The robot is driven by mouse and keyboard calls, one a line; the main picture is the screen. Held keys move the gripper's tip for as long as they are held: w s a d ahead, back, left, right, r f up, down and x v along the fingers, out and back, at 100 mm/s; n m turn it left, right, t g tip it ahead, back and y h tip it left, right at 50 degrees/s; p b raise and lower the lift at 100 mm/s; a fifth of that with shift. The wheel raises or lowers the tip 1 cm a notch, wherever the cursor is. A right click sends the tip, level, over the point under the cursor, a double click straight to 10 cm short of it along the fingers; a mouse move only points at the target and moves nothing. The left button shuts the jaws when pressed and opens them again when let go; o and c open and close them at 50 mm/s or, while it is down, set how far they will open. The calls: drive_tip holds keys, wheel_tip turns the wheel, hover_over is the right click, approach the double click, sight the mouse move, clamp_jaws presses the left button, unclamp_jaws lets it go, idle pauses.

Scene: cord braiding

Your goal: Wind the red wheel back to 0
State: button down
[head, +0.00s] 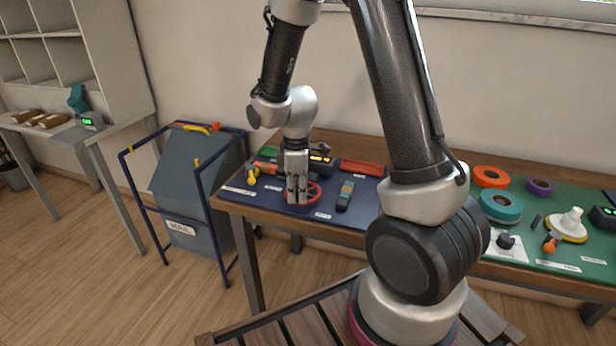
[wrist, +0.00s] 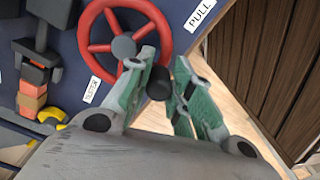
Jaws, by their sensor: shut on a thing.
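The red wheel (head: 315,191) lies on the blue part of the bench in the head view, partly hidden by my gripper (head: 297,198). In the wrist view the red wheel (wrist: 88,47) shows spokes and a dark grey hub. A black knob (wrist: 158,84) is at its rim. My gripper's green-padded fingers (wrist: 164,62) are on either side of this knob, shut on it. A dark box with an orange display (head: 320,159) stands behind the wheel; its reading is too small to tell.
A dark handheld device with a teal part (head: 345,194) lies close to the right of the wheel. A red tray (head: 362,168) is behind it. Yellow and orange items (head: 252,174) are at the left. The blue mail bin (head: 190,200) stands left of the bench.

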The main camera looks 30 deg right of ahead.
drive_tip(key=c, duration=1.2)
unclamp_jaws()
wheel_tip(320, 180, up, 12)
drive_tip(key=s+d+r+m+t, duration=0.1)
drive_tip(key=s+d+r+m, duration=0.1)
drive_tip(key=s+r+m, duration=0.2)
drive_tip(key=s+d+r+m+t, duration=0.2)
drive_tip(key=s+d+r+m, duration=0.1)
drive_tip(key=s, duration=0.5)
drive_tip(key=s+d+r+m+t, duration=0.1)
drive_tip(key=s+d+r+m, duration=0.2)
drive_tip(key=s+r+m, duration=0.2)
drive_tip(key=shift+s+d+r+m, duration=0.1)
drive_tip(key=shift+s+r+m, duration=0.05)
drive_tip(key=shift+s, duration=0.4)
drive_tip(key=shift+s+d+r+m, duration=0.1)
drive_tip(key=shift+s+r+m, duration=0.05)
drive_tip(key=shift+s, duration=0.4)
